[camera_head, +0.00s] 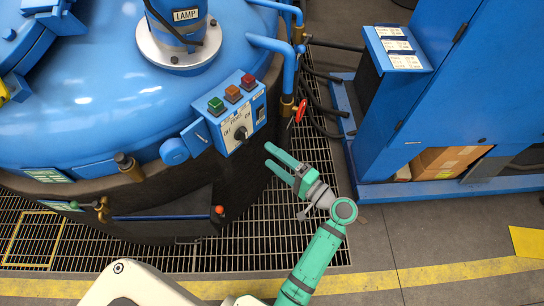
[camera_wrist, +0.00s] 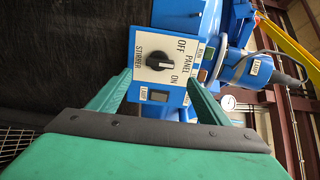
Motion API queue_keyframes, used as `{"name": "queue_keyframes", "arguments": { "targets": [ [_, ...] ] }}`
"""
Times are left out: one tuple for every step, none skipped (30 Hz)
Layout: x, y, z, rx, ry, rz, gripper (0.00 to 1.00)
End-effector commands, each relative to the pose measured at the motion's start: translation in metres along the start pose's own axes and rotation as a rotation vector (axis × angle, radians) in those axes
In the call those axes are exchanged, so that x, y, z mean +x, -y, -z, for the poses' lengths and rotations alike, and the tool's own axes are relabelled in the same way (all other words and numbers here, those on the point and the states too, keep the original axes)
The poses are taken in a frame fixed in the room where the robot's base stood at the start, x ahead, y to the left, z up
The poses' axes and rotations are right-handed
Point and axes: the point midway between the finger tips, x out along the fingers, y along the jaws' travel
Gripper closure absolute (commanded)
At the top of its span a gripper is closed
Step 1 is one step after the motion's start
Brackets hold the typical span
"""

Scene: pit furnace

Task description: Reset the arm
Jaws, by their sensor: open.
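My gripper (camera_head: 277,162) is green, with two fingers spread apart and nothing between them. In the head view it hangs over the floor grating, to the lower right of the blue control box (camera_head: 236,115) on the furnace. In the wrist view my gripper (camera_wrist: 152,95) points up at the panel face (camera_wrist: 150,48), apart from it as far as I can tell. The panel has a black rotary knob (camera_wrist: 158,62) with the words OFF, PANEL ON and STIRRER around it. The knob also shows in the head view (camera_head: 241,133).
The blue pit furnace (camera_head: 90,110) fills the left. A red valve handle (camera_head: 300,111) and hoses are close above my gripper. A blue cabinet (camera_head: 460,90) stands on the right. Metal grating (camera_head: 260,235) and grey floor with a yellow line (camera_head: 440,272) lie in front.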

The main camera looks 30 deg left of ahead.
Motion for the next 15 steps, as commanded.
{"name": "queue_keyframes", "arguments": {
  "targets": [
    [0.0, 0.0, 0.0, 0.0, -0.001, 0.0, 0.29],
    [0.0, 0.0, 0.0, 0.0, -0.001, 0.0, 0.29],
    [0.0, 0.0, 0.0, 0.0, -0.001, 0.0, 0.29],
    [0.0, 0.0, 0.0, 0.0, -0.001, 0.0, 0.29],
    [0.0, 0.0, 0.0, 0.0, -0.001, 0.0, 0.29],
    [0.0, 0.0, 0.0, 0.0, -0.001, 0.0, 0.29],
    [0.0, 0.0, 0.0, 0.0, -0.001, 0.0, 0.29],
    [0.0, 0.0, 0.0, 0.0, 0.0, 0.0, 0.29],
    [0.0, 0.0, 0.0, 0.0, -0.001, 0.0, 0.29],
    [0.0, -0.001, 0.0, 0.001, -0.004, -0.002, 0.29],
    [0.0, -0.003, -0.001, 0.002, -0.01, -0.006, 0.29],
    [-0.001, -0.008, -0.002, 0.004, -0.023, -0.015, 0.29],
    [-0.002, -0.013, -0.002, 0.006, -0.039, -0.026, 0.29],
    [-0.003, -0.019, -0.004, 0.008, -0.059, -0.04, 0.29],
    [-0.005, -0.03, -0.005, 0.01, -0.093, -0.063, 0.29]
  ]
}}
